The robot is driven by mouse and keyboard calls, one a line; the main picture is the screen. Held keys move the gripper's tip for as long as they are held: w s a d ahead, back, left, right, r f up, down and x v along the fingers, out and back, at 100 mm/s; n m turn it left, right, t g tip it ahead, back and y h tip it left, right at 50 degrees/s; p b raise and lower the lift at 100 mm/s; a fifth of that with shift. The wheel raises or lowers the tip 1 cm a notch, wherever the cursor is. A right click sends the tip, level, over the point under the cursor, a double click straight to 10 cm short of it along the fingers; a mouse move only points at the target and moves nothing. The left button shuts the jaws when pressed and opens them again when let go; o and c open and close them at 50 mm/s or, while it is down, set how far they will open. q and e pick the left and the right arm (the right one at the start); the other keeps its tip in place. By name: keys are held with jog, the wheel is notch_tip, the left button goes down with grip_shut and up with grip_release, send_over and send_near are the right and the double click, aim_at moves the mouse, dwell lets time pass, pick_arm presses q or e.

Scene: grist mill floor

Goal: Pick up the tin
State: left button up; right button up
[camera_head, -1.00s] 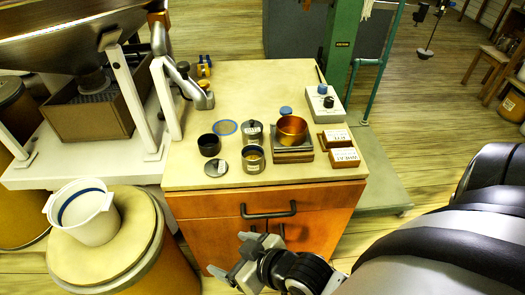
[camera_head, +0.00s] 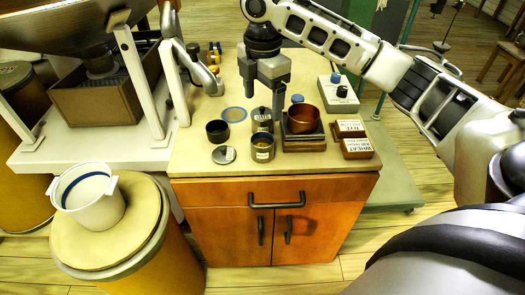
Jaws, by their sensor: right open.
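Several small tins stand on the cabinet top. Which one is the tin meant, I cannot tell. My right gripper (camera_head: 265,99) points down, open and empty, above and behind the lidded tin, apart from the tins as far as I can see. My left gripper is out of view.
A copper pan (camera_head: 305,118) sits on a scale (camera_head: 304,143) right of the tins. Labelled wooden blocks (camera_head: 357,149) and a grey box with knobs (camera_head: 338,95) are farther right. A blue-rimmed disc (camera_head: 234,114) lies behind the dark tin. A white bucket (camera_head: 92,206) stands left.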

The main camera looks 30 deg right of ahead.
jog(key=b, duration=0.1)
send_near(262, 146)
jog(key=shift+s+a+f, duration=0.3)
jog(key=shift+s+f, duration=0.15)
jog(key=shift+s, duration=0.2)
jog(key=shift+s+a+f, duration=0.3)
jog(key=shift+s+f, duration=0.15)
jog(key=shift+s, duration=0.15)
jog(key=shift+w+a+f+b, duration=0.1)
jog(key=shift+f+b, duration=0.2)
jog(key=shift+f, duration=1.15)
jog(key=shift+w+f+b, duration=0.1)
jog(key=shift+f+b, duration=0.15)
jog(key=shift+f, duration=1.2)
jog(key=c, duration=1.2)
